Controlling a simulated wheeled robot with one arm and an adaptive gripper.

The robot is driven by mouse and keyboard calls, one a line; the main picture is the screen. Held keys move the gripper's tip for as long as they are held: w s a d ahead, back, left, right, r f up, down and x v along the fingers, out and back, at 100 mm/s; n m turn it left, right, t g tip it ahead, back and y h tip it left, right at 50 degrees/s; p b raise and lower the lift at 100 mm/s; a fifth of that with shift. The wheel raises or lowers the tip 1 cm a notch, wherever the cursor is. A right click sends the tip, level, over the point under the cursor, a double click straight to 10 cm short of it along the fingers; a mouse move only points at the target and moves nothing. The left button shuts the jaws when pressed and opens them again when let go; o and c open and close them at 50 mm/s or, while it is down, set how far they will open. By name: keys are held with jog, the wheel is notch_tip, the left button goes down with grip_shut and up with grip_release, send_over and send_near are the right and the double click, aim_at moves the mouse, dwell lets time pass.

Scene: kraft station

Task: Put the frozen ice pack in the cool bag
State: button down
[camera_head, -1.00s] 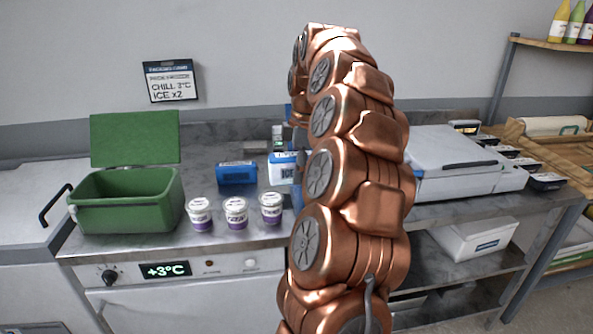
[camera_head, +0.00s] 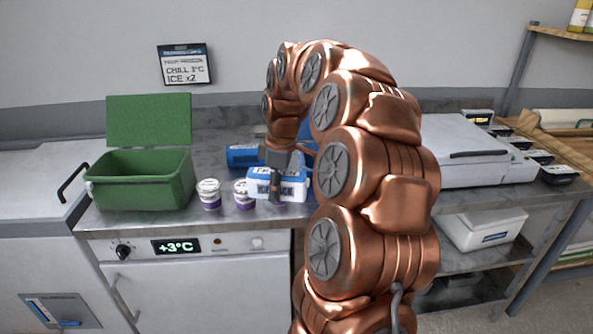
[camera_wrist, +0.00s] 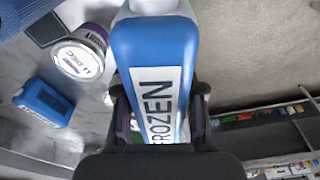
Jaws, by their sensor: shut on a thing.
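The frozen ice pack (camera_head: 293,187) is a blue and white block. In the wrist view the ice pack (camera_wrist: 155,45) shows a white label reading FROZEN. My gripper (camera_head: 274,188) is shut on it from above, with one finger on each side in the wrist view (camera_wrist: 159,118). The pack is over the counter's front part, right of the cups; I cannot tell how high it is. The cool bag (camera_head: 140,185) is a green box at the left of the counter, its lid (camera_head: 148,120) open upright. Its inside floor is hidden.
White tubs with purple bands (camera_head: 209,194) (camera_head: 243,194) stand between the cool bag and the pack. A blue block (camera_head: 243,155) lies behind them. A white lidded box (camera_head: 460,150) stands to the right. A wall sign (camera_head: 185,65) reads ICE x2.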

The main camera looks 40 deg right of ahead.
jog(key=w+a+f+m, duration=0.3)
jog(key=w+a+f, duration=0.2)
jog(key=a+f, duration=0.3)
jog(key=w+a+f+m, duration=0.4)
jog(key=a+f, duration=0.4)
jog(key=a, duration=0.7)
jog(key=shift+w+a+f+m+h, duration=0.25)
jog(key=shift+w+m+h, duration=0.05)
jog(key=shift+w+h, duration=0.15)
jog(key=shift+r, duration=0.1)
